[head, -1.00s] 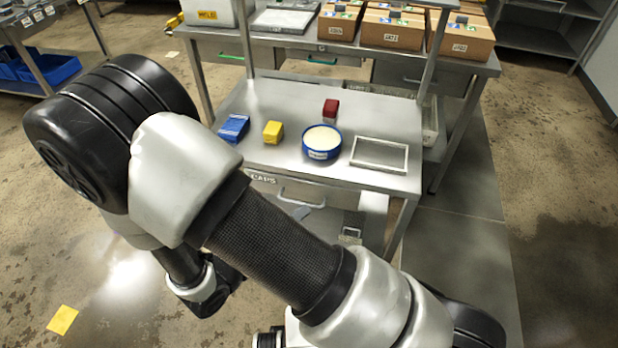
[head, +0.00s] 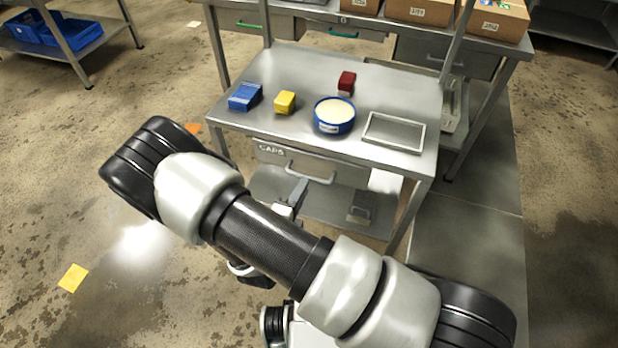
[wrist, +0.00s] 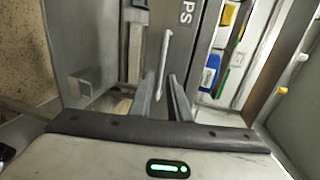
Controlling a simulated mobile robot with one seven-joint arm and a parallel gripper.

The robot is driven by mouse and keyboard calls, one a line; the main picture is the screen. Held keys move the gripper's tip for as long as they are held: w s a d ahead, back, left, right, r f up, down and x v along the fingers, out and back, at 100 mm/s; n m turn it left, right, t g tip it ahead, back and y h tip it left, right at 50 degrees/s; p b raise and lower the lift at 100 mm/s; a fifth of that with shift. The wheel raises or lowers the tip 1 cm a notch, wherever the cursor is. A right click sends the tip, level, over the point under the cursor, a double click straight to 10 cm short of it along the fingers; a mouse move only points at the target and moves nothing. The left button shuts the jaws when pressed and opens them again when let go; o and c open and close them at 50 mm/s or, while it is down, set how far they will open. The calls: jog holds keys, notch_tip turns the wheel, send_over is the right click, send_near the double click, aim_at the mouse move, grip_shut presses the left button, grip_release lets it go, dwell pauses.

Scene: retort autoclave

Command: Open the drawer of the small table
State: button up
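The small table (head: 272,62) stands ahead of me. Its grey drawer (head: 345,173), labelled CAPS, sits under the top and looks shut. It has a pale bar handle (head: 310,173) across its front. My gripper (head: 298,192) is low in front of the drawer, partly hidden by my arm. In the wrist view my gripper (wrist: 163,80) is open, its two fingers apart and pointing at the drawer front (wrist: 187,45). The handle (wrist: 163,62) shows as a slanted bar lined up with the gap between the fingers; I cannot tell whether they touch it.
On the table top are a blue box (head: 245,96), a yellow box (head: 285,102), a red box (head: 346,83), a round blue tub (head: 334,116) and a framed tray (head: 394,132). A larger bench with cartons (head: 420,10) stands behind. The floor at left is open.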

aim_at(309, 177)
jog(key=x, duration=0.6)
jog(key=shift+w+d, duration=0.1)
jog(key=shift+w, duration=0.05)
jog(key=shift+c, duration=0.5)
grip_shut()
